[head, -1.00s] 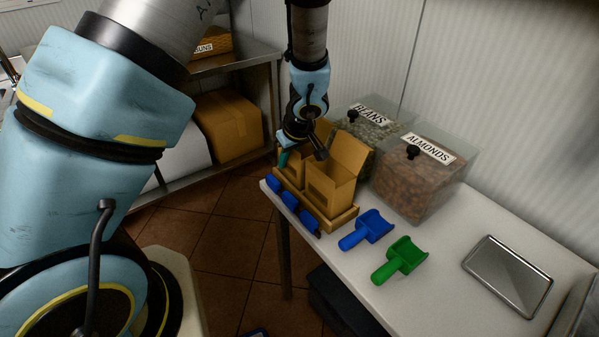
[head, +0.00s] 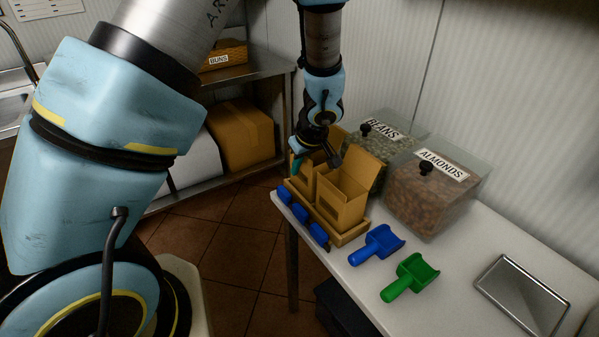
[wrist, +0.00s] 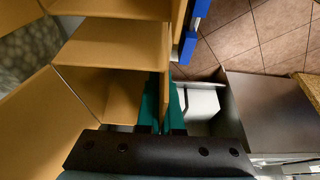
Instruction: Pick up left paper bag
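Two open brown paper bags stand side by side in a wooden tray (head: 345,238) on the counter. The left paper bag (head: 302,172) is partly hidden behind my gripper in the head view; its open inside shows in the wrist view (wrist: 125,95). The right paper bag (head: 343,200) stands nearer, its back flap raised. My gripper (wrist: 166,100) points down at the left bag's front wall. Its teal fingers are close together, one on each side of that wall, and look shut on it. I cannot tell whether the bag is lifted off the tray.
Blue clips (head: 301,218) line the tray's front edge. A blue scoop (head: 378,243), a green scoop (head: 411,277) and a metal tray (head: 522,297) lie to the right. Clear bins of beans (head: 378,150) and almonds (head: 428,200) stand behind. A shelf with a cardboard box (head: 242,137) is at left.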

